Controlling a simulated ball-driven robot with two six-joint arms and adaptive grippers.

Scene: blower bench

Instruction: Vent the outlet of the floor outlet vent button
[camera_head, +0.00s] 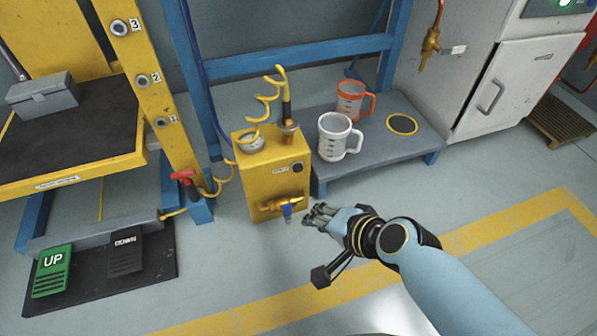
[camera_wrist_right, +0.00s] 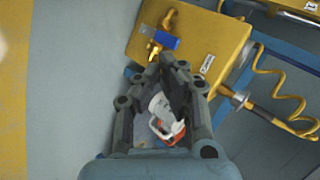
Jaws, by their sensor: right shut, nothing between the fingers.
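A yellow box (camera_head: 265,180) stands on the floor with a small dark round button (camera_head: 298,167) on its front, at the upper right beside a white label. A brass outlet valve (camera_head: 278,204) with a blue handle (camera_head: 288,212) sits low on the same face. My right gripper (camera_head: 312,213) is shut and empty, just right of the blue handle and below the button. In the right wrist view my right gripper (camera_wrist_right: 165,68) points toward the yellow box (camera_wrist_right: 195,30), with the blue handle (camera_wrist_right: 167,40) beyond its tips. Contact cannot be told. My left gripper is out of view.
A white jug (camera_head: 335,138) and a red-rimmed jug (camera_head: 352,100) stand on a low grey platform (camera_head: 385,150) right of the box. A coiled yellow hose (camera_head: 268,100) rises from the box top. UP (camera_head: 53,268) and DOWN (camera_head: 126,252) pedals lie left. Floor in front is clear.

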